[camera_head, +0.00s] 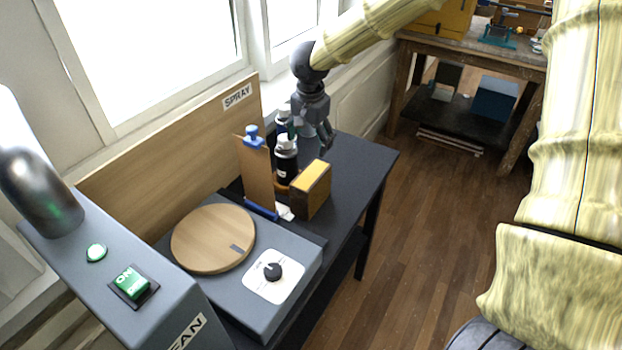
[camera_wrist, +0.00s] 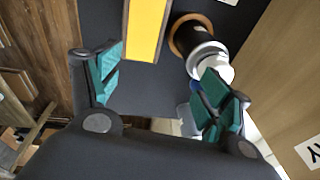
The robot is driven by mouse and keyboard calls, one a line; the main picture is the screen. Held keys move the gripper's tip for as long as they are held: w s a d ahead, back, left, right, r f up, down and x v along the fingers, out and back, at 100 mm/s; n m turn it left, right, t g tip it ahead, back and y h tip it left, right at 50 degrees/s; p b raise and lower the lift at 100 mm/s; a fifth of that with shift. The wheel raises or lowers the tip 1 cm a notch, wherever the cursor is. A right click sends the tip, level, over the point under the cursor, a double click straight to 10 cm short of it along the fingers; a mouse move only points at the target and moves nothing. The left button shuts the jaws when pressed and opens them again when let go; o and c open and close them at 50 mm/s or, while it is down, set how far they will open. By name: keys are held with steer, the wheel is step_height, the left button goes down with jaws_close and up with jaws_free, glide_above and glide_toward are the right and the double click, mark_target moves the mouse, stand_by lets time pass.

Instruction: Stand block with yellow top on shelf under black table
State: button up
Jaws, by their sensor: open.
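My gripper (camera_head: 325,136) is above the back part of the table, behind the block, pointing down. In the wrist view my gripper (camera_wrist: 160,88) has its green fingers wide apart with nothing between them. The shelf under the table (camera_head: 345,258) shows only as a dark strip below the tabletop.
Spray bottles (camera_head: 286,160) stand just left of the block, close to one finger in the wrist view. A brown board with a blue clamp (camera_head: 257,170) stands beside them. A grey turntable unit (camera_head: 213,238) fills the table's near end. Floor to the right is clear.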

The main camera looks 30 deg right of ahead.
steer(key=w+r+t, duration=0.3)
steer(key=w+t, duration=0.2)
steer(key=w, duration=0.4)
steer(key=w+a+r+t+y, duration=0.1)
steer(key=w+a+r+y, duration=0.1)
steer(key=a, duration=0.2)
steer(key=g+h, duration=0.1)
steer(key=g, duration=0.7)
glide_above(314, 175)
steer(key=shift+n, duration=0.4)
step_height(314, 175, down, 9)
steer(key=shift+r, duration=0.15)
steer(key=shift+f+p, duration=0.7)
steer(key=shift+f, duration=2)
steer(key=shift+w+a+f+p, duration=0.15)
steer(key=shift+f+p, duration=0.25)
steer(key=shift+f, duration=0.2)
steer(key=shift+w+f+p, duration=0.1)
steer(key=shift+f+p, duration=0.25)
steer(key=shift+f, duration=0.2)
steer(key=shift+w+f+p, duration=0.1)
steer(key=shift+f+p, duration=0.4)
steer(key=shift+f, duration=1.05)
